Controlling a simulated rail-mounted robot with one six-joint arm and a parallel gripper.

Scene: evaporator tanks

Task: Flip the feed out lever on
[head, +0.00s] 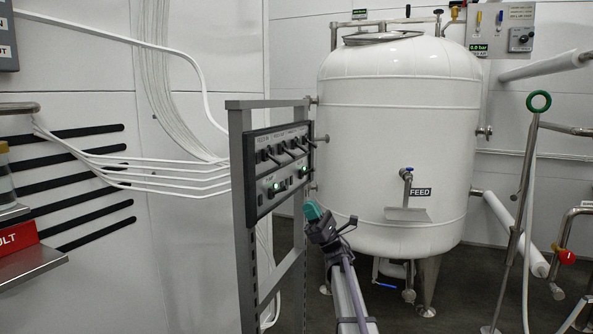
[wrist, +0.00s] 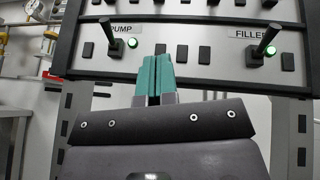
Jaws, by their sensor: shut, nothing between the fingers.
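The control panel (head: 280,160) stands on a grey frame and has a top row of several black levers (head: 283,148). The labels above them are small; the leftmost seems to read FEED IN, and I cannot clearly tell which is the feed out lever. My gripper (head: 312,210), with teal fingers, is below and right of the panel's lower row. In the wrist view my gripper (wrist: 157,76) is shut and empty, pointing at the panel between the PUMP lever (wrist: 109,32) and the FILLER lever (wrist: 264,40). The top-row levers are mostly cut off by that view's upper edge.
Green lights glow beside the PUMP lever (wrist: 132,43) and FILLER lever (wrist: 271,50). A white tank (head: 400,110) labelled FEED stands behind my arm. A post with a green ring (head: 538,101) and pipes are at right. A red-signed shelf (head: 25,250) is at left.

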